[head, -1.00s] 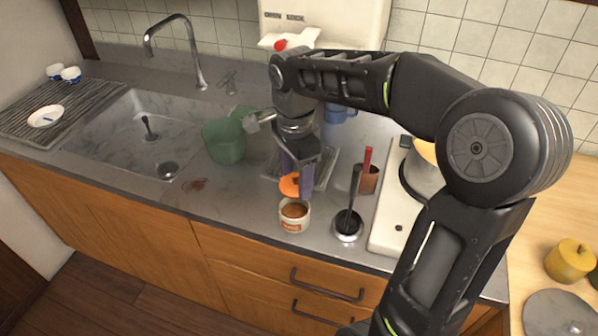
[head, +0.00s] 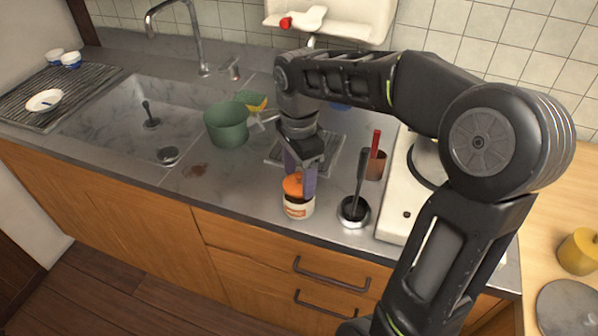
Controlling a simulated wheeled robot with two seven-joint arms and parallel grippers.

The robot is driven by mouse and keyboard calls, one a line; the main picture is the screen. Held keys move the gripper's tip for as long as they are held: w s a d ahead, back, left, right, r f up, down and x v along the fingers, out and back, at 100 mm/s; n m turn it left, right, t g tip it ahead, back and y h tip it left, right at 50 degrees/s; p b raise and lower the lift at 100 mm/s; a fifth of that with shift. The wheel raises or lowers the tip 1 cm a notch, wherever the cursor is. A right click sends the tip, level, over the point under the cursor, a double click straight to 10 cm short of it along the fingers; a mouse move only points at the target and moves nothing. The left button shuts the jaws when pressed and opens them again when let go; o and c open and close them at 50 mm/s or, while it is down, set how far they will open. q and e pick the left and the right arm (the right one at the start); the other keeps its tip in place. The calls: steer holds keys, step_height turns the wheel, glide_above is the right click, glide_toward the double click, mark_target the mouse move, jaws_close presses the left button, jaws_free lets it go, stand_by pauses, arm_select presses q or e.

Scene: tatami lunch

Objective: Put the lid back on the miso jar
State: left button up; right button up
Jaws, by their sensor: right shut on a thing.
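The miso jar (head: 298,211), white with an orange label, stands upright on the counter near its front edge. The orange lid (head: 292,185) is at the jar's mouth and covers most of it; I cannot tell whether it is fully seated. My right gripper (head: 301,182) points down over the jar, with its purple fingers shut on the lid. The fingers and wrist hide part of the lid's far and right sides. My left gripper is not in view.
A black ladle in a round holder (head: 354,211) stands close right of the jar, near a brown cup (head: 375,165) with a red handle. The white stove (head: 398,205) is farther right. A green pot (head: 227,124) stands left behind.

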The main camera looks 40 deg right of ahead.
steer(key=shift+f, duration=0.65)
steer(key=shift+f+b, duration=0.15)
steer(key=shift+b, duration=0.15)
stand_by(1.5)
steer(key=o, duration=1.4)
steer(key=shift+o, duration=0.3)
steer(key=shift+o, duration=0.9)
